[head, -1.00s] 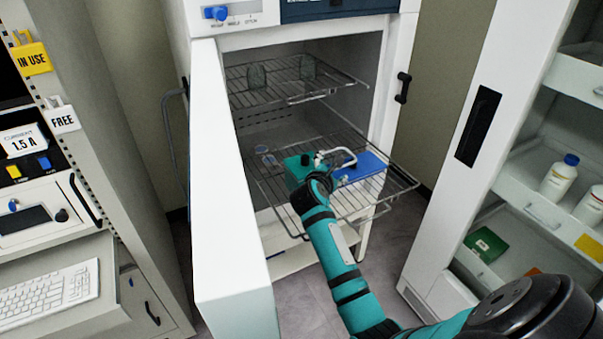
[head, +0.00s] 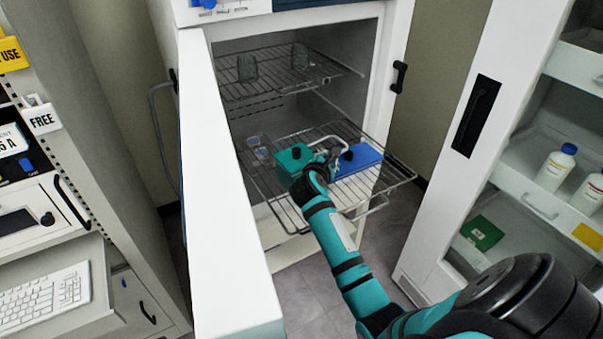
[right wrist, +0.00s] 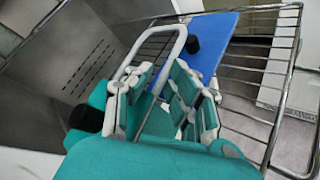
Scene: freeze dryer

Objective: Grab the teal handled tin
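The teal tin (head: 290,160), with a black knob on its lid and a pale loop handle (head: 330,140), sits on the pulled-out lower wire rack. In the right wrist view its black knob (right wrist: 86,118) is at the left and the handle (right wrist: 178,40) rises ahead. My right gripper (head: 322,166) is at the tin's right side by the handle. Its fingers (right wrist: 160,100) are apart in the right wrist view, with part of the handle showing between them. Contact cannot be told. The gripper hides part of the tin. My left gripper is not in view.
A blue tin (head: 360,158) with a black knob stands close to the right on the same rack (head: 400,178). Glass vessels (head: 247,68) stand on the upper rack. The open white door (head: 225,200) is left of my arm. A cabinet with bottles (head: 556,168) is at right.

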